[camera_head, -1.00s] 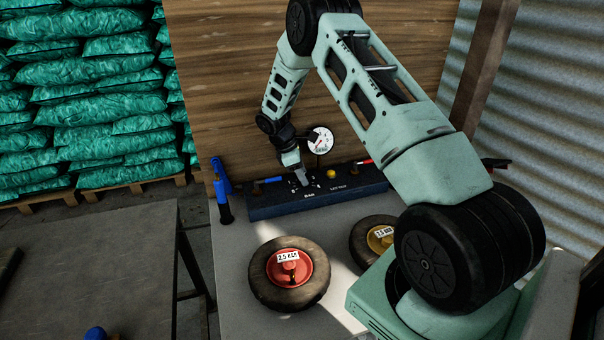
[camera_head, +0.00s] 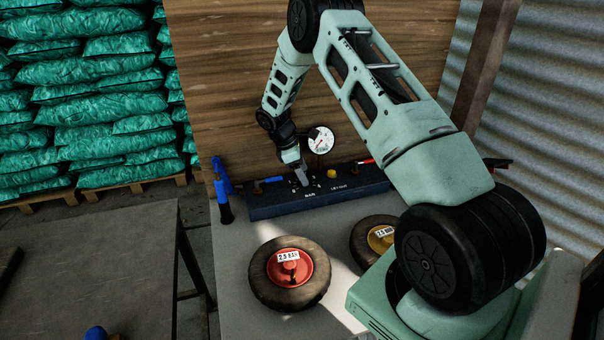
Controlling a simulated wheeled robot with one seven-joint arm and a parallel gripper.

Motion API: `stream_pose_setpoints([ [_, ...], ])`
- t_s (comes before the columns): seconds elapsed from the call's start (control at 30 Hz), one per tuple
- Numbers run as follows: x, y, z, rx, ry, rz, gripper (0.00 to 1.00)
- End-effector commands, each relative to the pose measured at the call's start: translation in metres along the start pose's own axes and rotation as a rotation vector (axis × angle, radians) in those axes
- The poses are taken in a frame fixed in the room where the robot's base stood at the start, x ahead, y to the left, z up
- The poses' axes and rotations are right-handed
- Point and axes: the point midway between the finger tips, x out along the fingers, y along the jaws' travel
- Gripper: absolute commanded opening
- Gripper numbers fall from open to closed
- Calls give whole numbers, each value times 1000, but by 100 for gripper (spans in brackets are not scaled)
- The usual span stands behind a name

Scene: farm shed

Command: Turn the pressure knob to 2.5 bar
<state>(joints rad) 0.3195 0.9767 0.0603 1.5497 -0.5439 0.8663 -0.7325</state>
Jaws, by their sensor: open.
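The pressure knob sits on the dark blue control box (camera_head: 270,208) at the back of the bench; my gripper covers most of it. My gripper (camera_head: 304,183) points down at the box top, around or just above the knob. Its jaws are open, though small in this view; whether they touch the knob I cannot tell. The round white gauge (camera_head: 321,139) stands behind the box with a red needle; its numbers are too small to read. A wheel with a red hub (camera_head: 289,272) lies on the bench and carries a "2.5 BAR" label.
A second wheel with a yellow hub (camera_head: 376,238) lies partly behind my arm. The box also bears a blue lever (camera_head: 268,180), a yellow button (camera_head: 331,173) and a red lever (camera_head: 364,161). A blue-handled tool (camera_head: 221,183) stands at the box's left end.

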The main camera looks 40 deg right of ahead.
Motion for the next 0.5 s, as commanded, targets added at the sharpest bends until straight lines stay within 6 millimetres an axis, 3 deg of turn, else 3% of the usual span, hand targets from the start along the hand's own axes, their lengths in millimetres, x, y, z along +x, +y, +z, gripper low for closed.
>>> stream_pose_setpoints([
  [0.3,-54,1,22,2,2,4,61],
  [0.5,-78,0,31,1,2,2,61],
])
